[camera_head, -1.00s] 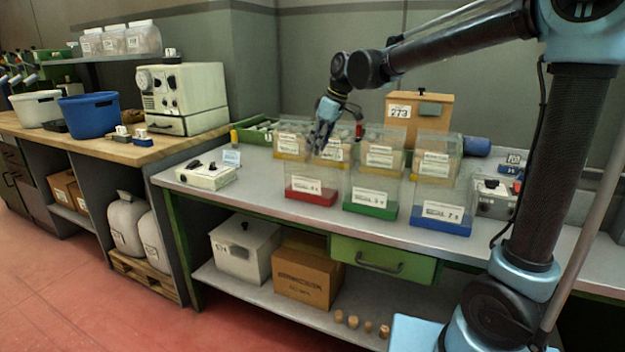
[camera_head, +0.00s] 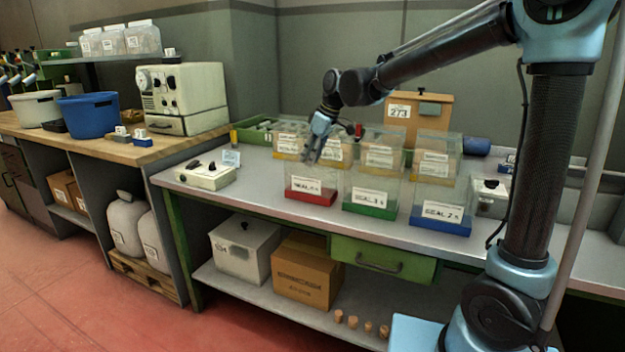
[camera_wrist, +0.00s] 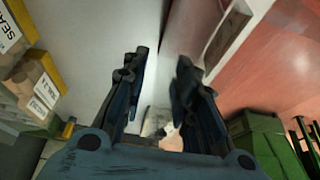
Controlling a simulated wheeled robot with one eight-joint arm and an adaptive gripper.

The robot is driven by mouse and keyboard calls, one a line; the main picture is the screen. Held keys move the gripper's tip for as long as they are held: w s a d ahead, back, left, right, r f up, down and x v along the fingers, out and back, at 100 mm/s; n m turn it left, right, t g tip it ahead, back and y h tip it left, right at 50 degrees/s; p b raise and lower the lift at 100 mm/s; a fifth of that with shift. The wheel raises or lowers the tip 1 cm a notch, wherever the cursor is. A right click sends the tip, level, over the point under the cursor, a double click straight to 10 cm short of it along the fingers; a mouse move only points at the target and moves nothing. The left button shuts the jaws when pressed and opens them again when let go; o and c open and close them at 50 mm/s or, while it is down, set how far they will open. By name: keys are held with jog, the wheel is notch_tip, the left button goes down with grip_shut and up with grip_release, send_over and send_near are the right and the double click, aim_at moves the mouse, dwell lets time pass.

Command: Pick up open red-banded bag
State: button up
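The red-banded bag (camera_head: 310,196) stands upright on the grey bench in the front row of clear bags, at the left end. It has a white label and a red base. My gripper (camera_head: 312,156) is at its top edge in the head view, pointing down, with no visible grip on it. In the wrist view my gripper (camera_wrist: 163,66) has its two dark fingers spread apart, with nothing clearly held between them. I cannot make out the red-banded bag in the wrist view.
A green-banded bag (camera_head: 371,208) and a blue-banded bag (camera_head: 440,225) stand to the right. Several yellow-banded bags stand behind; some show in the wrist view (camera_wrist: 38,85). A white device (camera_head: 206,177) sits left on the bench, with clear surface between.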

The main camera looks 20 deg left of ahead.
jog(key=shift+f, duration=0.2)
dwell(0.3)
grip_shut()
jog(key=shift+r, duration=0.1)
